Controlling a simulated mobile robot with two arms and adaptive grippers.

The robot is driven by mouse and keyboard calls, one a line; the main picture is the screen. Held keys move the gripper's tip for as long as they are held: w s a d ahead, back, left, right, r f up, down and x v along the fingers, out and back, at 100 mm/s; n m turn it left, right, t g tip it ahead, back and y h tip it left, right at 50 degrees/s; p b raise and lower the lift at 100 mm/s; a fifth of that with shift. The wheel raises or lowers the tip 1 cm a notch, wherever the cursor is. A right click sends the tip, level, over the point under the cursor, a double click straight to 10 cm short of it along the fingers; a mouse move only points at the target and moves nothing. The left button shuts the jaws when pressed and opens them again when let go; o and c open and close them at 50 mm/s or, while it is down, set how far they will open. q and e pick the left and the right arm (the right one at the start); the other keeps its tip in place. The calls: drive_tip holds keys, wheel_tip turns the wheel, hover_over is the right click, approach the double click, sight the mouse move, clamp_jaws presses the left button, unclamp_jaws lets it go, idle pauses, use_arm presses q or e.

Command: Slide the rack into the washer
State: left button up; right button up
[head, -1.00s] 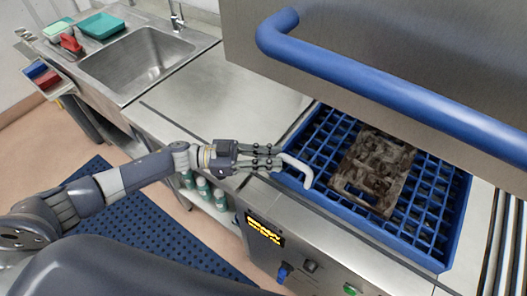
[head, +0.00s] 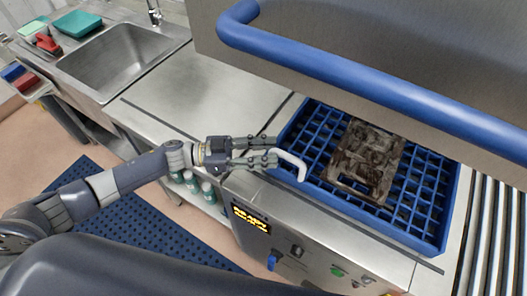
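The rack (head: 424,234) is a blue open-grid tray. It lies flat on the steel bed under the raised washer hood (head: 390,50), whose lower edge hides part of its far side. A brown, stained mould plate (head: 362,162) lies in the rack. A white bent handle (head: 301,168) stands at the rack's left front corner. My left gripper (head: 270,151) is at the handle's left end, its fingers closed around it. The grip contact itself is small in view. My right gripper is not in view.
A thick blue bar (head: 370,82) runs across the hood front. The washer's front panel has a lit display (head: 250,217) and buttons. Bare steel counter (head: 205,90) and a sink (head: 118,62) lie to the left. Rollers (head: 490,240) are at the right.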

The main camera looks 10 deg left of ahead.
use_arm(q)
drive_tip(key=v, duration=1.2)
drive_tip(key=shift+f, duration=0.15)
